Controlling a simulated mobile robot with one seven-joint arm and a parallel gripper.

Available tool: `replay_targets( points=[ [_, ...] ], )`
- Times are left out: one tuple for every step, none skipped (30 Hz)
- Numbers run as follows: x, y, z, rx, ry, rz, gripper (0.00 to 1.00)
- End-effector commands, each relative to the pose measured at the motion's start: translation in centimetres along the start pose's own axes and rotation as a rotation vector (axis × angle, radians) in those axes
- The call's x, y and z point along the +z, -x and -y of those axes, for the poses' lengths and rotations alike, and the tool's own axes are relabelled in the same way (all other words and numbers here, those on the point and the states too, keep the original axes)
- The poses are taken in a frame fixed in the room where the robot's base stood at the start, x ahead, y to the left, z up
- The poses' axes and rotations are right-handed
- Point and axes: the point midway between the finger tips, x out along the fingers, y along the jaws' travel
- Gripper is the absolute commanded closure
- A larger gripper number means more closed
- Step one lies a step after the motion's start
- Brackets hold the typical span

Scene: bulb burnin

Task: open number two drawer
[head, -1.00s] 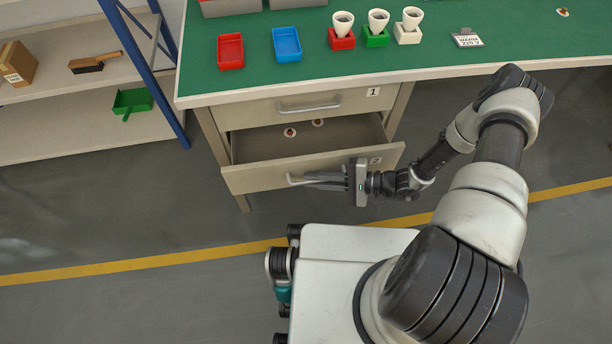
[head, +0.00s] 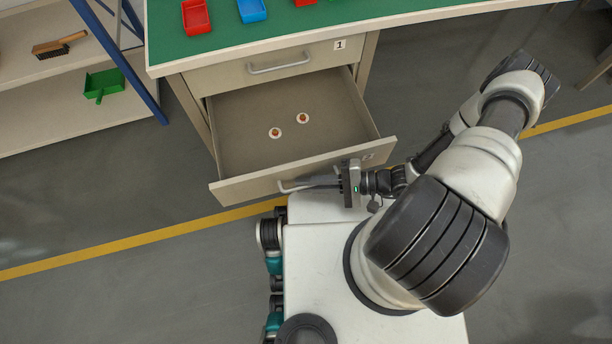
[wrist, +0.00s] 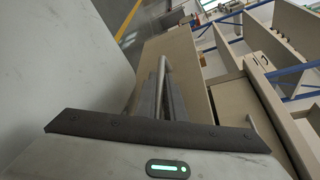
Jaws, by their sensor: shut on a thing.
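The number two drawer (head: 235,125) is pulled well out from under the workbench in the head view. Its front panel (head: 235,190) carries a bar handle (head: 287,187). My gripper (head: 312,182) is shut on this handle, and the arm reaches it from the right. In the wrist view the fingers (wrist: 163,98) close around the handle (wrist: 164,70) against the drawer front (wrist: 185,60). Two small round white pieces with reddish-brown centres (head: 275,132) (head: 303,118) lie on the drawer floor.
The drawer marked 1 (head: 240,75) above is shut. A red tray (head: 196,17) and a blue tray (head: 252,10) sit on the green benchtop (head: 300,22). A shelf at left holds a brush (head: 58,46) and a green dustpan (head: 103,85). My base stands close to the drawer front.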

Motion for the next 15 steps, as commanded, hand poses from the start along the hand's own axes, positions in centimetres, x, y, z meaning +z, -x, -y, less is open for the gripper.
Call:
replay_targets(
  points=[
    [-0.05,0.14,-0.01,0.000,0.002,-0.002,1.00],
    [-0.04,0.14,-0.02,0.000,0.002,-0.002,1.00],
    [-0.05,0.15,-0.02,0.001,0.002,-0.002,1.00],
    [-0.05,0.14,-0.02,0.001,0.002,-0.002,1.00],
    [-0.06,0.15,-0.02,0.001,0.002,-0.002,1.00],
    [-0.07,0.14,-0.02,0.001,0.002,-0.002,1.00],
    [-0.07,0.14,-0.02,0.001,0.002,-0.002,1.00],
    [-0.08,0.14,-0.01,0.001,0.002,-0.002,1.00],
    [-0.08,0.15,-0.01,0.001,0.002,-0.003,1.00],
    [-0.09,0.15,-0.01,0.001,0.002,-0.003,0.89],
    [-0.09,0.15,-0.01,0.001,0.002,-0.003,0.84],
    [-0.09,0.14,-0.01,0.001,0.002,-0.003,0.83],
    [-0.08,0.13,-0.01,0.001,0.002,-0.002,0.83],
    [-0.07,0.12,-0.01,0.000,0.002,-0.002,0.83],
    [-0.06,0.10,-0.01,0.000,0.002,-0.002,0.83]
  ],
)
